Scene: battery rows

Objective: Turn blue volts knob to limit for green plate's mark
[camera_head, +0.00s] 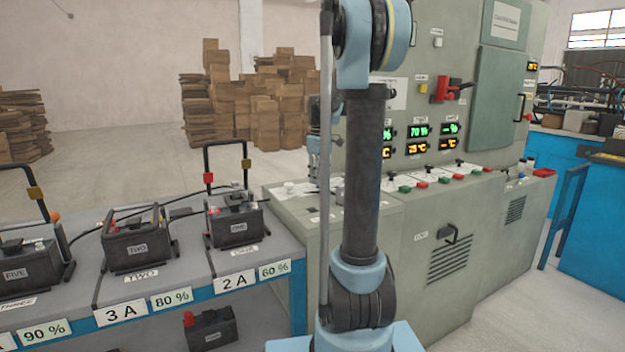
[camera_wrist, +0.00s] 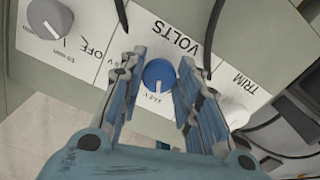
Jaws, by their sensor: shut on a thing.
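The blue volts knob (camera_wrist: 158,73) sits on a white label strip marked VOLTS, in the wrist view. Its white pointer line faces the bottom of the picture, towards small print too small to read surely. My gripper (camera_wrist: 162,66) has one finger on each side of the knob and is shut on it. In the head view my own arm hides the knob. Pale green plates read 60 % (camera_head: 273,270), 80 % (camera_head: 171,299) and 90 % (camera_head: 45,333) along the bench's front edge.
A grey OFF knob (camera_wrist: 49,18) lies left of the blue one, and a TRIM knob (camera_wrist: 235,113) lies right. Dark cables cross nearby. The grey cabinet (camera_head: 455,225) has lit displays above.

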